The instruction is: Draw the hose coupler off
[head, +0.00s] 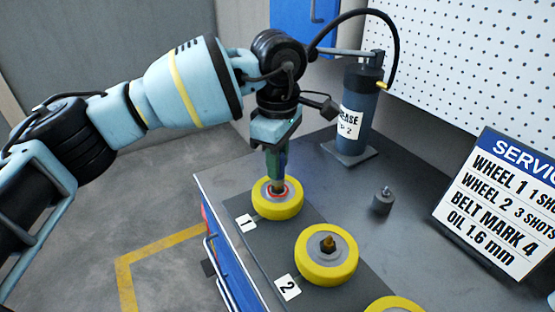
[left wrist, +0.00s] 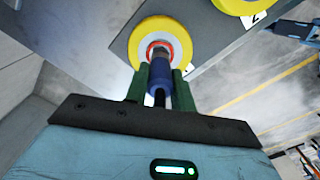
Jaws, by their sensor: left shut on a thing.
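My left gripper (head: 276,168) points down over the yellow wheel (head: 276,208) by the label 1. It is shut on the hose coupler, a dark blue cylinder with a dark metal end. In the left wrist view the coupler (left wrist: 159,76) sits between the green fingers of my left gripper (left wrist: 160,80). Its end meets the hub of the wheel (left wrist: 176,30), inside a red ring (left wrist: 152,46). The fitting under the coupler is hidden, so I cannot tell how far it is seated.
A second yellow wheel (head: 327,263) with a brass fitting lies by the label 2; a third is partly cut off. A grease canister (head: 358,105) with a black hose (head: 396,40) stands behind. A small grey weight (head: 383,201) and service board (head: 500,205) are at right.

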